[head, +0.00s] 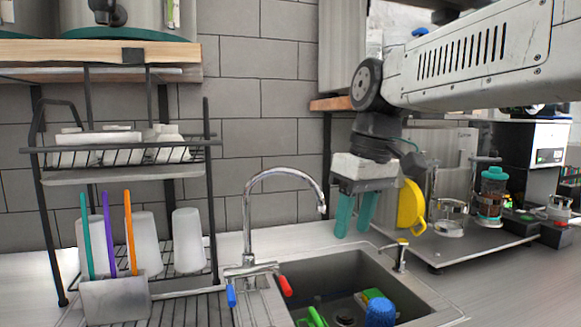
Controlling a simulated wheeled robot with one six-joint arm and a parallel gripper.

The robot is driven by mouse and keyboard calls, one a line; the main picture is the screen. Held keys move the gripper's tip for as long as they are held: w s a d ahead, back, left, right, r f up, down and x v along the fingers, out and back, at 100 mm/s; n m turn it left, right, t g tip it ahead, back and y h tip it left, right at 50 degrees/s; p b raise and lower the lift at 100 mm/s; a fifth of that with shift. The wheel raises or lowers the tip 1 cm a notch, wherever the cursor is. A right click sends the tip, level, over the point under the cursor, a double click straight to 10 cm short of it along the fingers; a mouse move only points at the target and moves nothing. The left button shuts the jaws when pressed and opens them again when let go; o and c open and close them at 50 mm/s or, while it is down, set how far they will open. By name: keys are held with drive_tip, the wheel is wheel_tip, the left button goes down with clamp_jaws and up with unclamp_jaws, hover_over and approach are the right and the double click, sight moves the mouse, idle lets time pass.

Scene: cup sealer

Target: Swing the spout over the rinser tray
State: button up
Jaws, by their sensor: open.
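A chrome faucet stands behind the sink, and its curved spout (284,172) arches to the right, with the outlet over the basin. The faucet has a blue handle (231,295) on the left and a red handle (286,286) on the right. My gripper (353,231) points down with its teal fingers apart and empty. It appears just right of the spout outlet, with a gap in the picture; the depth between them is unclear.
The sink (340,270) holds a blue cup (380,312) and green items. A dish rack (209,190) with cups and an utensil holder (115,300) stands at left. A yellow cup (411,207) and glassware are to the right of my gripper.

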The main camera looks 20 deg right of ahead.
drive_tip(key=w+r+n+y, duration=0.1)
drive_tip(key=w+r+n, duration=0.1)
drive_tip(key=w+r, duration=0.35)
drive_tip(key=w+r+n, duration=0.2)
drive_tip(key=w, duration=0.7)
wheel_tip(320, 180, up, 3)
drive_tip(key=n+y, duration=0.2)
drive_tip(key=n, duration=0.2)
hover_over(301, 172)
drive_tip(key=shift+w+d+r, duration=0.1)
drive_tip(key=shift+w+d, duration=0.3)
drive_tip(key=shift+d, duration=0.05)
drive_tip(key=shift+w, duration=0.25)
drive_tip(key=shift+a+f+n, duration=0.2)
drive_tip(key=shift+f+n, duration=0.1)
drive_tip(key=shift+f, duration=0.15)
drive_tip(key=x, duration=0.6)
drive_tip(key=shift+a+f, duration=0.15)
drive_tip(key=shift+f, duration=0.15)
clamp_jaws()
